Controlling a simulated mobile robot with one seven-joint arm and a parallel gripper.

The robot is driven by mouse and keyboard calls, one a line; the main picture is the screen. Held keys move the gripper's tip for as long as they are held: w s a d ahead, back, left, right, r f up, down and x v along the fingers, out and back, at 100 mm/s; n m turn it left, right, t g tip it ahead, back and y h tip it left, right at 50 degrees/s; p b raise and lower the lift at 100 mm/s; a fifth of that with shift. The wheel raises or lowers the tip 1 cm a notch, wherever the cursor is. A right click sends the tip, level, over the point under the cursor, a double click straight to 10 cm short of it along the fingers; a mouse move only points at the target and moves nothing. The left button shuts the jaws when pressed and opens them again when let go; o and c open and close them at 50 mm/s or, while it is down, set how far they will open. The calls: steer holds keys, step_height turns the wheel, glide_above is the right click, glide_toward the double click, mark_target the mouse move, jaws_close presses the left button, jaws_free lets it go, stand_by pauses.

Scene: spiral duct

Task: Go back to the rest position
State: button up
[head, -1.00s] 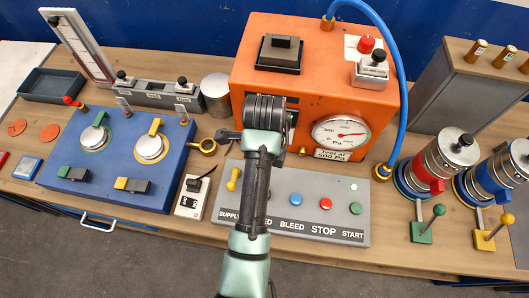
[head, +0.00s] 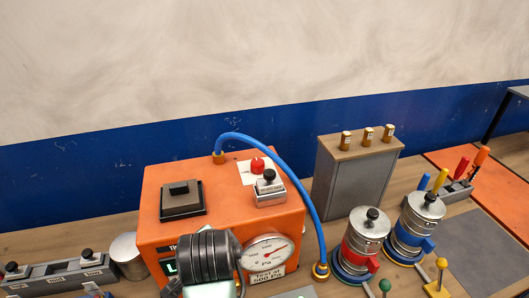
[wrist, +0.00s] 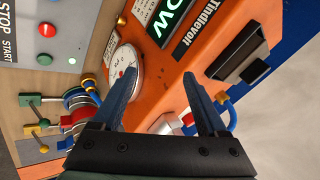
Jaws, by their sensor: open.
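My gripper (wrist: 165,100) is open and empty in the wrist view, its two dark fingers apart with the orange box behind them. In the head view only my dark wrist part shows at the bottom, in front of the orange box (head: 155,215); the fingers cannot be made out there. The box carries a round gauge (head: 266,252), a red knob (head: 257,165) and a black switch block (head: 182,201). The gauge also shows in the wrist view (wrist: 122,73), left of the fingers.
A blue hose (head: 300,190) arches from the box top to its right side. Red-banded (head: 360,245) and blue-banded (head: 413,230) canisters stand right of it, with a grey cabinet (head: 352,175) behind. A metal cylinder (head: 127,255) stands left. A blue-and-white wall closes the back.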

steer(key=d+r+n+t+h, duration=0.1)
steer(key=d+r+n+t, duration=0.25)
steer(key=r, duration=0.55)
steer(key=w+d+r+n+t, duration=0.1)
steer(key=d+r+n+t, duration=0.25)
steer(key=r, duration=0.55)
steer(key=d+r+n+t+h, duration=0.1)
steer(key=d+r+n+t, duration=0.25)
steer(key=r, duration=0.55)
steer(key=s+r+t+b, duration=0.8)
steer(key=s+r+t, duration=0.2)
steer(key=r, duration=0.5)
steer(key=shift+s+a+r+m+y+b, duration=0.35)
steer(key=shift+s+a+m+b, duration=0.1)
steer(key=shift+s, duration=0.7)
steer(key=shift+w, duration=0.1)
steer(key=shift+f, duration=0.1)
